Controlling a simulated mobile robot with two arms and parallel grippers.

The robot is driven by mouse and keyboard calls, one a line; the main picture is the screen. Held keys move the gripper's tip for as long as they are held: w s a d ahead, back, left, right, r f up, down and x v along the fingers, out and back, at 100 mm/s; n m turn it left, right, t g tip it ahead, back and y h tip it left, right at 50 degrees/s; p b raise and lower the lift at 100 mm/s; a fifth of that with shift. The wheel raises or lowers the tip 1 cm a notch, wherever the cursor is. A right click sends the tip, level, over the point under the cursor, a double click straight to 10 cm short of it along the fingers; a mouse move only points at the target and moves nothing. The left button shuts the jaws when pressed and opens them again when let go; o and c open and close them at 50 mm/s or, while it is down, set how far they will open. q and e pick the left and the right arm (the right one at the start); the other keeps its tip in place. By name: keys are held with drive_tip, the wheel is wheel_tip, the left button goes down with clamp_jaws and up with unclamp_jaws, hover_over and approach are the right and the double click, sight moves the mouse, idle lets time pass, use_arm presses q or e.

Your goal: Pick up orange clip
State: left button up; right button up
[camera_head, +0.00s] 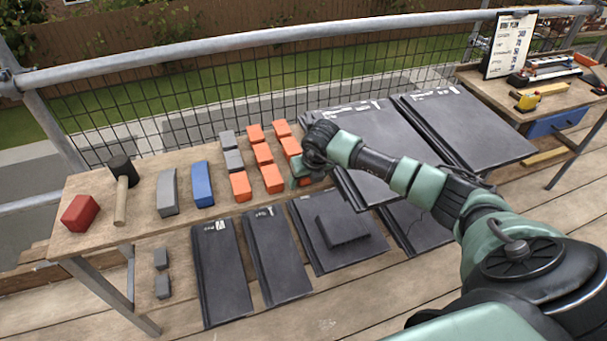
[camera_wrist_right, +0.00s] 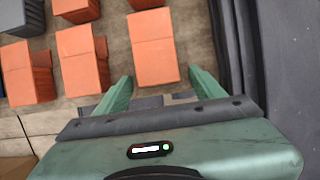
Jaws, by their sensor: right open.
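Several orange clips (camera_head: 272,178) stand in rows on the wooden bench. My right gripper (camera_head: 301,178) is over the right end of the front row and partly hides the clip there. In the right wrist view, the right gripper (camera_wrist_right: 160,75) is open. The near end of one orange clip (camera_wrist_right: 153,48) shows between its two green fingertips, with a gap on each side. I cannot tell how far the fingers reach down beside it. More orange clips (camera_wrist_right: 83,58) show to its left. My left gripper is not in view.
Grey clips (camera_head: 233,160) stand left of the orange ones. A blue block (camera_head: 202,184), a grey block (camera_head: 167,193), a mallet (camera_head: 121,185) and a red block (camera_head: 80,213) are further left. Large dark tiles (camera_head: 372,140) lie close on the gripper's right. A mesh railing (camera_head: 190,108) runs behind.

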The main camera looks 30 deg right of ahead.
clamp_jaws()
drive_tip(key=shift+r, duration=0.15)
wheel_tip(320, 180, up, 20)
drive_tip(key=b, duration=0.1)
drive_tip(key=shift+b, duration=0.35)
